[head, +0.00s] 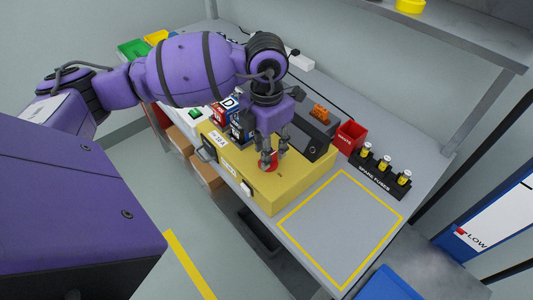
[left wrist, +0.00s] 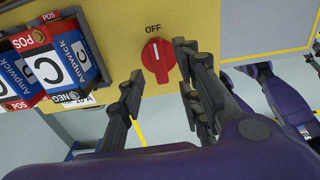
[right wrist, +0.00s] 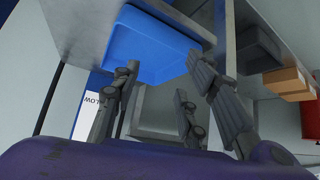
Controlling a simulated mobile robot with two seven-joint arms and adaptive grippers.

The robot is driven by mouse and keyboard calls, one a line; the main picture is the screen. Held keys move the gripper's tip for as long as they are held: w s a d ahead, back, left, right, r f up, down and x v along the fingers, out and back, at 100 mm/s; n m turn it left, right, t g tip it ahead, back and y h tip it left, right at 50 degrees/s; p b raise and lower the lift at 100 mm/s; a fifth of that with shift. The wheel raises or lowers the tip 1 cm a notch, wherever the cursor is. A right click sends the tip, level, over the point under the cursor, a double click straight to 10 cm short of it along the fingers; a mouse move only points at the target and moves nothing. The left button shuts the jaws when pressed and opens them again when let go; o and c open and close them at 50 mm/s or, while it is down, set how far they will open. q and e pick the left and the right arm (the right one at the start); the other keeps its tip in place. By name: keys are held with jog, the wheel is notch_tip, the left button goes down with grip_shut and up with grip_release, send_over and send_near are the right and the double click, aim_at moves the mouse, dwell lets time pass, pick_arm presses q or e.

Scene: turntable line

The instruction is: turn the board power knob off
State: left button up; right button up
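The board power knob (left wrist: 157,68) is a red round knob on the yellow board (left wrist: 118,25). In the left wrist view its white line stands upright, towards the printed word OFF. In the head view the knob (head: 270,168) is partly hidden by my left gripper (head: 268,160), which is right over it. My left gripper (left wrist: 158,62) has its fingers spread, one on each side of the knob; I cannot tell if they touch it. My right gripper (right wrist: 163,62) is open and empty and shows only in the right wrist view.
Battery blocks (left wrist: 58,65) stand on the board close to the left fingers. A dark box (head: 313,135), a red waste bin (head: 350,136) and a spare fuse rack (head: 378,178) stand behind. The yellow-outlined square (head: 340,228) is clear. A blue bin (right wrist: 150,45) is before my right gripper.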

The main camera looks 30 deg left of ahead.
pick_arm(q)
notch_tip(320, 180, up, 9)
dwell(0.3)
dwell(0.5)
